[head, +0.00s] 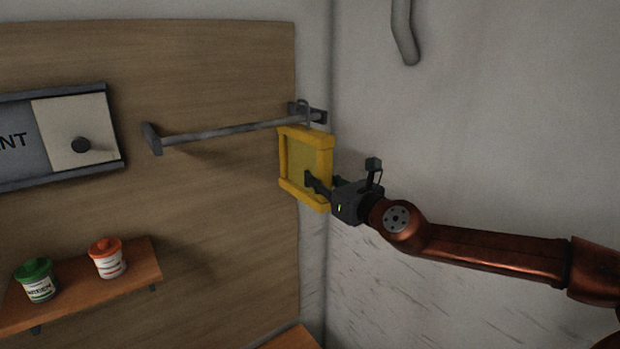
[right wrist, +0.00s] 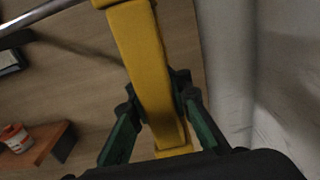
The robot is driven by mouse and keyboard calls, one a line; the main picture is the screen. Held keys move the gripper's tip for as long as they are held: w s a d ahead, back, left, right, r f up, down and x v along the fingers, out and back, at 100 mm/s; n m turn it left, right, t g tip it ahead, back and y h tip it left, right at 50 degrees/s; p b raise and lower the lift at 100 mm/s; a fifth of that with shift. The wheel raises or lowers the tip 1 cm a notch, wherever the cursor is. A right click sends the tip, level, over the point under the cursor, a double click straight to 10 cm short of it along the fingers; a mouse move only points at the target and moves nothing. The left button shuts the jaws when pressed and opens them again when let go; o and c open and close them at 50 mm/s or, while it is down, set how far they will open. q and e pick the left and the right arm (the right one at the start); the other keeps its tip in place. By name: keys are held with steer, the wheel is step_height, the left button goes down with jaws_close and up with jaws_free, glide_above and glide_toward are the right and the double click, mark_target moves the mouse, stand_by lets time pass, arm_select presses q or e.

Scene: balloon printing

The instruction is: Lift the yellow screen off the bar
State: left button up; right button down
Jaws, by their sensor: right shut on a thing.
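The yellow screen (head: 291,160) is a square frame hanging near the right end of the grey bar (head: 225,132). My right gripper (head: 320,184) is shut on the screen's right side bar, low down. In the right wrist view the yellow frame (right wrist: 146,65) runs between the two green-padded fingers (right wrist: 155,122). My left gripper is not in view.
A wooden shelf (head: 140,277) at lower left holds a green-lidded jar (head: 37,281) and an orange-lidded jar (head: 107,259). A sign panel (head: 75,140) with a knob is on the board at left. A grey wall (head: 480,130) stands close on the right.

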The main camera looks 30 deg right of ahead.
steer(key=shift+s+d+b, duration=0.15)
steer(key=shift+s+b, duration=0.8)
steer(key=shift+s, duration=1.5)
steer(key=s, duration=0.2)
steer(key=s+b, duration=0.2)
steer(key=s, duration=0.1)
steer(key=shift+s+d, duration=0.25)
steer(key=shift+s, duration=0.1)
steer(key=p, duration=0.4)
glide_toward(327, 184)
steer(key=shift+d, duration=0.1)
step_height(327, 184, up, 4)
steer(key=p, duration=0.3)
steer(key=shift+p, duration=0.3)
